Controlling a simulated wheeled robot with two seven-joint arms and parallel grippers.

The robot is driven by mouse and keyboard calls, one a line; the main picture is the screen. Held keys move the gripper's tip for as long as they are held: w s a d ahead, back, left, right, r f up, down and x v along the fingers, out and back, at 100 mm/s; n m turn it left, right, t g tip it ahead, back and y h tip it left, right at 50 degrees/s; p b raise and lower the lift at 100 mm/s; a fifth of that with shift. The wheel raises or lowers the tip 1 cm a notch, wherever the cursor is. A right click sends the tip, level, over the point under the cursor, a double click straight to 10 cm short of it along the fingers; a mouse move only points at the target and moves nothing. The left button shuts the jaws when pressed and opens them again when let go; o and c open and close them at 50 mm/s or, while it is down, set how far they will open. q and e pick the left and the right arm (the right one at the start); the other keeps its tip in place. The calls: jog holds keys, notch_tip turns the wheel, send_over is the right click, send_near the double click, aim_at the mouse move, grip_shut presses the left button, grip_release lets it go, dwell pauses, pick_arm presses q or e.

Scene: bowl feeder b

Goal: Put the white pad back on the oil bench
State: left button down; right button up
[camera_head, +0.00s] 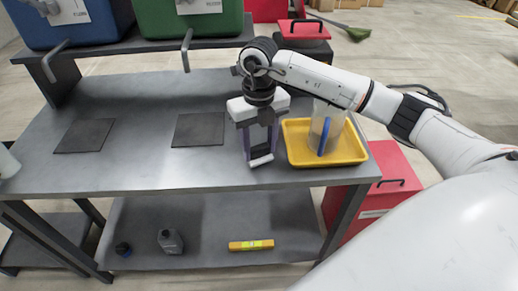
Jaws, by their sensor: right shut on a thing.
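My right gripper (260,150) points down over the grey metal bench (170,165), just left of the yellow tray. It is shut on a small white piece, which looks like the white pad (261,160), held between the fingertips near the bench's front part. The fingers partly hide the pad, and I cannot tell whether it touches the bench top. My left gripper is not in view.
The yellow tray (294,150) holds a clear jug with a blue handle (324,136). Two dark mats (84,136) (199,130) lie on the bench. Blue (70,22) and green (190,18) bins stand on the raised shelf behind. The bench front is clear.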

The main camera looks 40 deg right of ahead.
aim_at(259, 147)
jog(key=shift+f, duration=0.75)
jog(key=shift+f, duration=0.1)
jog(key=o, duration=1)
jog(key=shift+c, duration=0.2)
notch_tip(259, 147, up, 12)
jog(key=shift+r+b, duration=0.2)
jog(key=shift+b, duration=0.1)
jog(key=shift+s+f, duration=0.1)
